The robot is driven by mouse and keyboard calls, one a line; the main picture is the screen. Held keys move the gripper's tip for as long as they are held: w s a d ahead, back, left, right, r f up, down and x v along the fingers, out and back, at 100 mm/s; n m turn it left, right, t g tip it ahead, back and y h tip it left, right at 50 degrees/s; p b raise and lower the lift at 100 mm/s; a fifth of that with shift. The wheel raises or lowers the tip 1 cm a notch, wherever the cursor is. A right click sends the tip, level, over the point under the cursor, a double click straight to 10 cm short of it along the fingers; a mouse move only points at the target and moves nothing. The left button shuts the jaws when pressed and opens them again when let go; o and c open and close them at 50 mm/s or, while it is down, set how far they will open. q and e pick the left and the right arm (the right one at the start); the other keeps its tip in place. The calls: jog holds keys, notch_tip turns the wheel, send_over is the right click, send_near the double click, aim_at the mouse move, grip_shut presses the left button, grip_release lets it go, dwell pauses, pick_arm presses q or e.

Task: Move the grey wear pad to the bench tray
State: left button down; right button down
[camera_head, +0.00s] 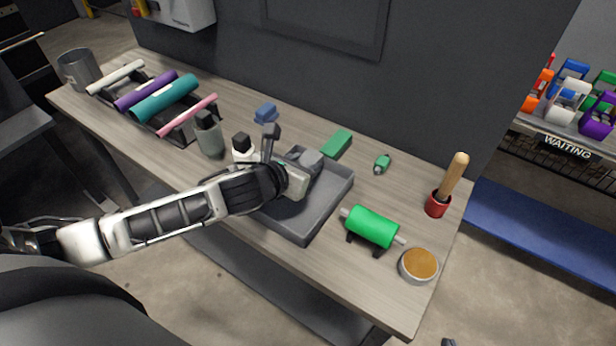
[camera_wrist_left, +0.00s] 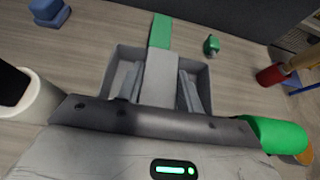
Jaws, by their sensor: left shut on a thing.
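The bench tray (camera_head: 331,208) is a dark grey, shallow open box in the middle of the bench. My left gripper (camera_head: 308,167) is over and within the tray's outline, its arm reaching in from the left. It is shut on the grey wear pad, a plain light grey block (camera_wrist_left: 160,78) that shows between its fingers in the left wrist view. The tray (camera_wrist_left: 205,76) lies around and below the pad there. I cannot tell whether the pad touches the tray floor.
A green block (camera_head: 336,145) stands just behind the tray, and a blue block (camera_head: 265,113) behind left. A green roller (camera_head: 372,227) on a stand is close to the tray's right. Bottles (camera_head: 209,135) and a rack of coloured rollers (camera_head: 163,98) are on the left.

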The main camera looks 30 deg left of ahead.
pick_arm(q)
jog(key=shift+w+d+f, duration=0.15)
jog(key=shift+d+f, duration=0.05)
jog(key=shift+f, duration=0.05)
jog(key=f, duration=0.3)
jog(key=shift+w+d+f, duration=0.1)
jog(key=shift+d, duration=0.15)
jog(key=shift+f, duration=0.25)
jog(key=shift+f, duration=0.15)
jog(key=c, duration=0.9)
grip_release()
